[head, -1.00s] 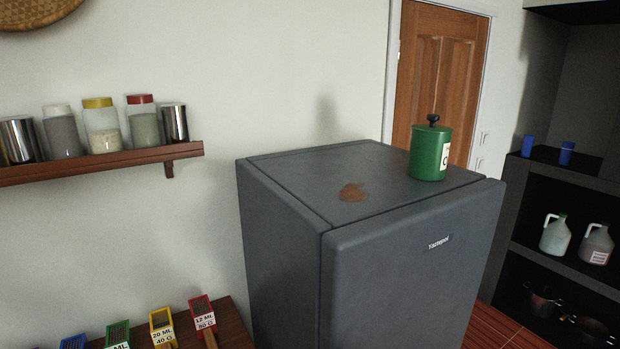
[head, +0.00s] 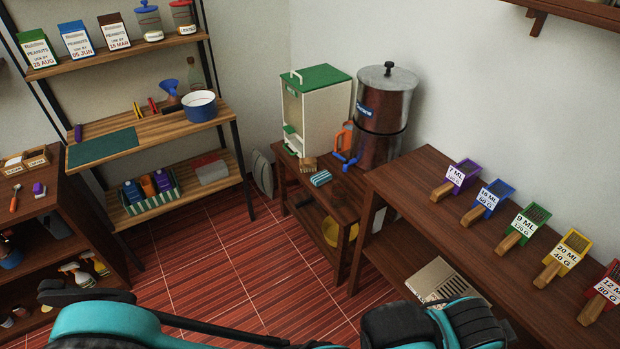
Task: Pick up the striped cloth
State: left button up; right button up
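A small folded cloth (head: 320,178) with blue and white stripes lies on the low wooden table (head: 345,205) against the back wall, in the head view. It lies in front of the white dispenser with a green lid (head: 316,110) and the dark metal urn (head: 384,112). Nothing covers it. Parts of my teal and black arms show along the bottom edge, well short of the cloth. I see no gripper fingers on either arm.
A brown block-like item (head: 307,163) sits beside the cloth. A longer dark wooden table (head: 410,190) with several labelled scoops stands at right. A shelf rack (head: 150,135) stands at left. Red tiled floor (head: 220,255) is open in the middle.

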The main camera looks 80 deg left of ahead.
aim_at(324, 176)
jog(key=u, duration=2.65)
jog(key=z, duration=2.7)
jog(key=u, duration=2.7)
jog(key=i+j+z, duration=0.15)
jog(key=i+j, duration=0.2)
jog(key=i+j+z, duration=0.2)
jog(key=j, duration=0.3)
jog(key=i+j+z, duration=0.15)
jog(key=i+j, duration=0.25)
